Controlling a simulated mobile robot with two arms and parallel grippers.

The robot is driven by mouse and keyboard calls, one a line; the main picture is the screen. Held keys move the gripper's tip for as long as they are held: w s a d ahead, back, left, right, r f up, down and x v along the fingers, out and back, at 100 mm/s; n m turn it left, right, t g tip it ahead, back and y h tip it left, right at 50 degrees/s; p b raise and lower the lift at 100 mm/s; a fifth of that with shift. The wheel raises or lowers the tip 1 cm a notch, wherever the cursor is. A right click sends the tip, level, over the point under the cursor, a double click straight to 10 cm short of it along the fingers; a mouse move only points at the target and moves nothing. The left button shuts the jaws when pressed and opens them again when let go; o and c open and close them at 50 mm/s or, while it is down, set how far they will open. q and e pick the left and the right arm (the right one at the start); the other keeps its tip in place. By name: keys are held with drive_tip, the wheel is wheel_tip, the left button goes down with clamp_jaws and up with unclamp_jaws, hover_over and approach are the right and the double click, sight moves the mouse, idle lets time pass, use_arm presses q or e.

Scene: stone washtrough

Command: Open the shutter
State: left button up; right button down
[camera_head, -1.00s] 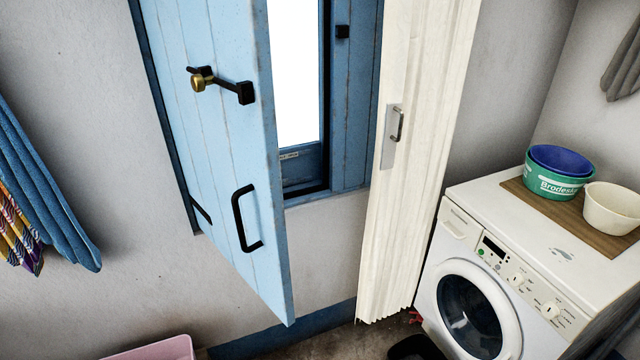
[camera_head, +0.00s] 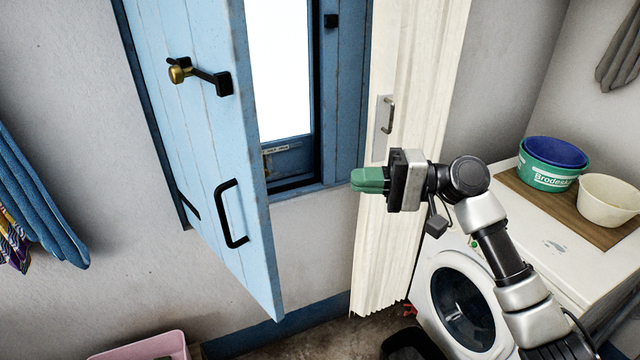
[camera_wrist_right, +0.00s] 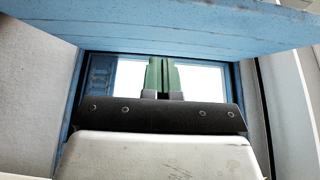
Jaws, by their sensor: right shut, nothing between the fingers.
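The light blue shutter (camera_head: 205,140) stands swung out from the window (camera_head: 282,75) at the left of the head view, partly open. It carries a black pull handle (camera_head: 232,214) and a black latch with a brass knob (camera_head: 195,75). My right gripper (camera_head: 355,180) is shut and empty, its green fingers pointing left, to the right of the shutter's free edge and apart from it. In the right wrist view the green fingers (camera_wrist_right: 161,76) are together, with a blue panel (camera_wrist_right: 180,30) across the top. My left gripper is not in view.
A white folding door (camera_head: 415,90) stands behind my right gripper. A washing machine (camera_head: 462,290) at the right bears a green tub (camera_head: 545,178) and a cream bowl (camera_head: 608,198). A pink basin (camera_head: 150,348) is at the bottom left. Blue cloth (camera_head: 35,195) hangs at the left.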

drive_tip(key=s+a+p, duration=0.1)
drive_tip(key=a+p, duration=0.5)
drive_tip(key=a, duration=0.6)
drive_tip(key=shift+a+p, duration=0.3)
drive_tip(key=shift+p, duration=0.05)
drive_tip(key=shift+f, duration=0.1)
